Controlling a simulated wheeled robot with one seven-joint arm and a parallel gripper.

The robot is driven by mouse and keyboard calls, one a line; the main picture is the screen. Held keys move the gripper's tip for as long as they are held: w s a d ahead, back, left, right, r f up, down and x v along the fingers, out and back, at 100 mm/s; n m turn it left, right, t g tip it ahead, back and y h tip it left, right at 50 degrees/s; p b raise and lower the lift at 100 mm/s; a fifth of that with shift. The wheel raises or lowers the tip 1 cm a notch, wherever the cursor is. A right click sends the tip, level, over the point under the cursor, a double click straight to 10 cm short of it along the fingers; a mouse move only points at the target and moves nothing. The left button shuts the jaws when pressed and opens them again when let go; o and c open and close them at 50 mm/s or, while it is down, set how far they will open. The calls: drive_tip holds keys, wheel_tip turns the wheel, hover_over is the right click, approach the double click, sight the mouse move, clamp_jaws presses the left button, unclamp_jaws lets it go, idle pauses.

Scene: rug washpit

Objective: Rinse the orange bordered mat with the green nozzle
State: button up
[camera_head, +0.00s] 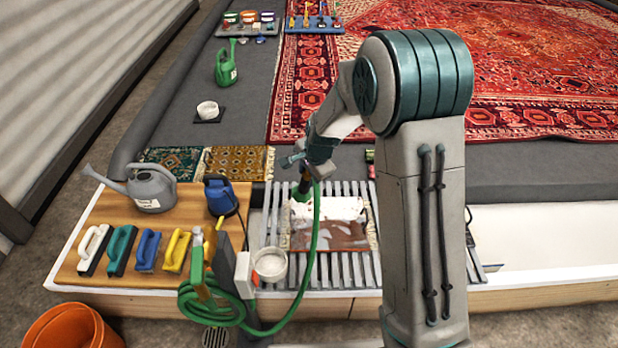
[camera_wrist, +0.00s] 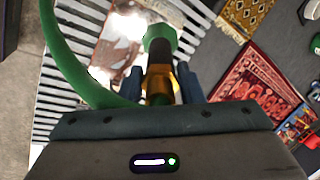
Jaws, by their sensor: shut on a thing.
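The mat (camera_head: 330,238) lies on the slatted grate (camera_head: 362,272), below and to the right of my gripper in the head view. White foam covers much of its upper part; its lower part shows reddish brown with a thin orange edge. It also shows in the wrist view (camera_wrist: 118,48), partly hidden by the hose and nozzle. My gripper (camera_head: 305,180) is shut on the green nozzle (camera_wrist: 160,38), which has a dark and brass body. The nozzle is above the grate near the mat's upper left corner, apart from the mat as far as I can tell.
The green hose (camera_head: 314,240) loops from the nozzle across the mat's left side to a coil (camera_head: 215,305). A white bucket (camera_head: 270,264) stands at the grate's left. Brushes, a grey watering can (camera_head: 150,188) and a blue sprayer (camera_head: 220,196) occupy the wooden board (camera_head: 95,215).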

drive_tip(key=shift+w, duration=0.65)
drive_tip(key=shift+w+d, duration=0.1)
drive_tip(key=shift+d, duration=0.15)
drive_tip(key=s+d+b, duration=0.1)
drive_tip(key=d+b, duration=0.3)
drive_tip(key=d, duration=2.2)
drive_tip(key=shift+d, duration=0.25)
idle(0.5)
drive_tip(key=shift+s, duration=0.1)
idle(0.3)
